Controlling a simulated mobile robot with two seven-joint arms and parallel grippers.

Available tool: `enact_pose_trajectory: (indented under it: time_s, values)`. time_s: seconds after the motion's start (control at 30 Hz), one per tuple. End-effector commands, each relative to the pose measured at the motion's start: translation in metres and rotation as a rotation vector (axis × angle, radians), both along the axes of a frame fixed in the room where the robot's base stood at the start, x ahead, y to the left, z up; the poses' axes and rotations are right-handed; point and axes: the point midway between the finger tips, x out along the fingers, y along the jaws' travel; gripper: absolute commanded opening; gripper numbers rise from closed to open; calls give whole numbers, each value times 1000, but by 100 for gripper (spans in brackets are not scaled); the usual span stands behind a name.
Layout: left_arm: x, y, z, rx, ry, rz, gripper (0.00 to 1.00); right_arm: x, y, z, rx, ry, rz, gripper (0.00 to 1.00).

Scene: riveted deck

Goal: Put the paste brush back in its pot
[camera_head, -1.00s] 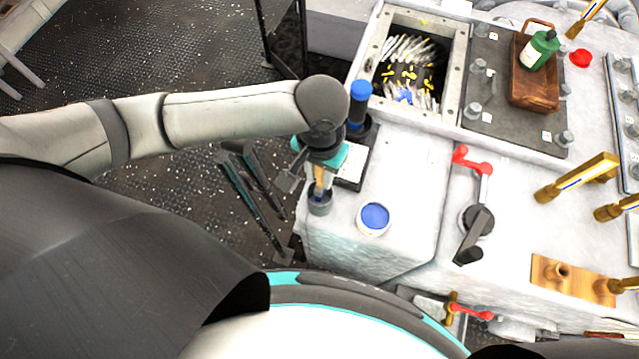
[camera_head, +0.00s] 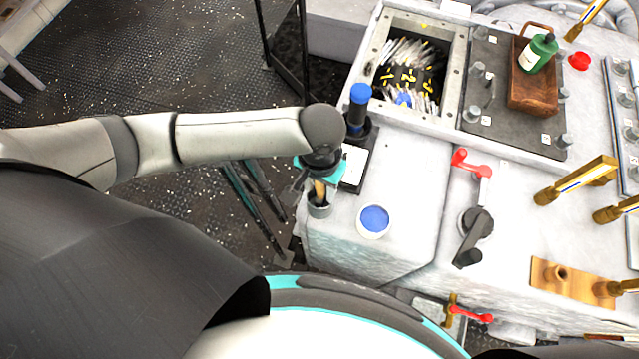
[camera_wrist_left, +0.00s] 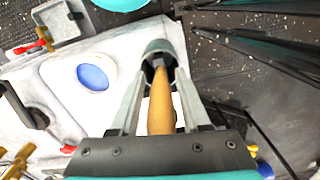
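The paste brush (camera_head: 319,190) has a wooden handle and stands roughly upright at the mouth of a small grey pot (camera_head: 319,210), on the near left corner of the white bench. My left gripper (camera_head: 319,199) is right above the pot and points down. In the left wrist view the handle (camera_wrist_left: 161,105) runs between my two fingers, with the fingertips (camera_wrist_left: 161,72) close on it at the pot (camera_wrist_left: 162,47). The bristles are hidden in or behind the pot rim. My right gripper is out of view.
A round tub with a blue top (camera_head: 374,220) stands right of the pot. A blue-capped tool (camera_head: 359,105) in a dark holder stands behind. A red-handled lever (camera_head: 472,162) and a black crank (camera_head: 474,236) are further right. The bench edge is close on the left.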

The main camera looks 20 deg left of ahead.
Motion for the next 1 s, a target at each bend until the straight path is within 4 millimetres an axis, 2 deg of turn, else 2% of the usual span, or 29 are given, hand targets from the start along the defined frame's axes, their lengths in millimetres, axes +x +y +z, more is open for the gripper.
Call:
enact_pose_trajectory:
  time_s: [0.1, 0.37, 0.63, 0.7, 0.83, 1.0]
  values:
    - [0, 0, 0, 1, 0, 0, 59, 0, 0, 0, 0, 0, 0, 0]
    - [0, 0, 0, 1, -1, 0, 59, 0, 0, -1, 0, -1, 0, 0]
    - [1, 1, -4, 2, -2, -1, 59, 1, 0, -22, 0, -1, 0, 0]
    - [1, 0, 23, -2, -3, 1, 59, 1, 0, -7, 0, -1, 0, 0]
    - [10, 3, 56, -1, -4, 2, 59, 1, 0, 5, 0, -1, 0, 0]
    - [10, 2, 98, -3, -3, 0, 59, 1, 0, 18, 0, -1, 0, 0]
